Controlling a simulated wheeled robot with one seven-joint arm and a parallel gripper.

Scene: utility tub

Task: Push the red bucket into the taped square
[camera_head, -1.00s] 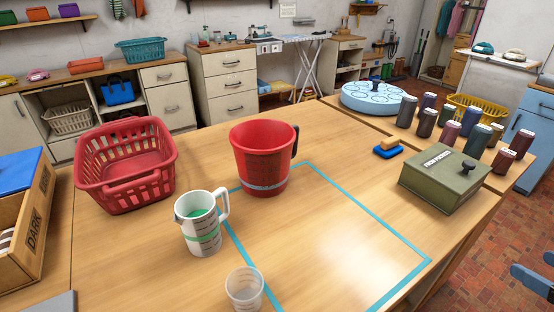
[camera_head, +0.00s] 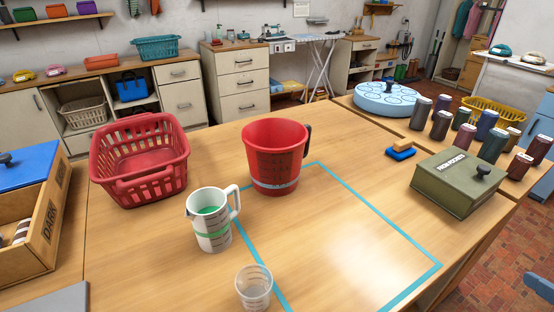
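The red bucket (camera_head: 274,160) stands upright on the wooden table, with a dark handle on its right side and a pale band near its base. It stands at the far left corner of the taped square, and its base hides that corner. The taped square (camera_head: 384,209) is a teal outline on the table; its near edge runs out of the bottom of the picture. The area inside the tape looks bare in front of the bucket. My gripper is not in view.
A white measuring jug (camera_head: 210,226) and a clear cup (camera_head: 253,288) stand along the square's left edge. A red basket (camera_head: 140,170) is left of the bucket. A green box (camera_head: 456,184) and a blue and yellow sponge (camera_head: 400,150) lie right of the square.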

